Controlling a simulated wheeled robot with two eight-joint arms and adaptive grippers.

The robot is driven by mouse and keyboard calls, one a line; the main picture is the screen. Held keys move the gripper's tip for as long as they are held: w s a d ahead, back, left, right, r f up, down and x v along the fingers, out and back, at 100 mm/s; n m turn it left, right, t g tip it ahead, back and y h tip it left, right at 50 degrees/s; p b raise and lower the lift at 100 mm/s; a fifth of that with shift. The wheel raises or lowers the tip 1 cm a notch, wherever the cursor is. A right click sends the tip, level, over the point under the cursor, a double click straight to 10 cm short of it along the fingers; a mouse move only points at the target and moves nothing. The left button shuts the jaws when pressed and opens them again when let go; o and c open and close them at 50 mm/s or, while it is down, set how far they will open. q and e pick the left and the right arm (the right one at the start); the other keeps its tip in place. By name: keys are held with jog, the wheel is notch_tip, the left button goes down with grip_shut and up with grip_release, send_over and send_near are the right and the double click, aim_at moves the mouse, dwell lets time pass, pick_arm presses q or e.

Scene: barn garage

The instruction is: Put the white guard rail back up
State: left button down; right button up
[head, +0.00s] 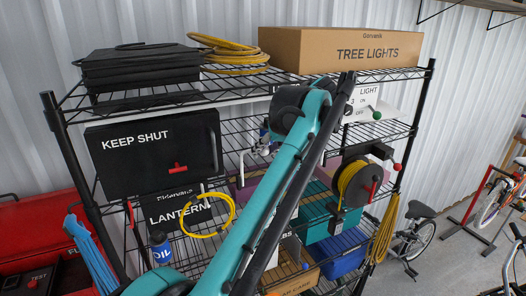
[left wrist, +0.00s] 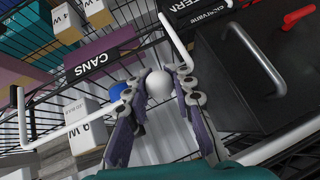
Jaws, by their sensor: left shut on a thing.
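The white guard rail (left wrist: 70,127) is a thin bent bar, seen in the left wrist view running from the lower left up towards my fingers. A bent white arm with a dark tip rises at its left end, and another white arm (left wrist: 175,38) rises beyond my right finger. My left gripper (left wrist: 160,88) is shut on the rail, in front of the wire shelf. A rounded white shape shows between the fingers; I cannot tell if it is rail or something behind. In the head view my left gripper (head: 262,147) is small and partly hidden by my teal arm, with white rail (head: 241,164) beside it. My right gripper is not seen.
The black wire rack (head: 414,100) holds a KEEP SHUT case (head: 150,150), a lantern box (head: 182,210), a cable reel (head: 356,184) and a TREE LIGHTS box (head: 340,50). A CANS label (left wrist: 95,63) and small boxes (left wrist: 88,125) are close to my fingers.

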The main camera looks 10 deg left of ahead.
pick_arm(q)
jog(key=shift+r, duration=0.1)
jog(key=c, duration=1.4)
grip_release()
jog(key=shift+o, duration=0.7)
jog(key=shift+s+d, duration=0.2)
jog(key=shift+s, duration=0.05)
jog(key=shift+d+r, duration=0.1)
jog(key=shift+r, duration=0.15)
jog(key=v, duration=0.7)
jog(key=shift+s, duration=0.1)
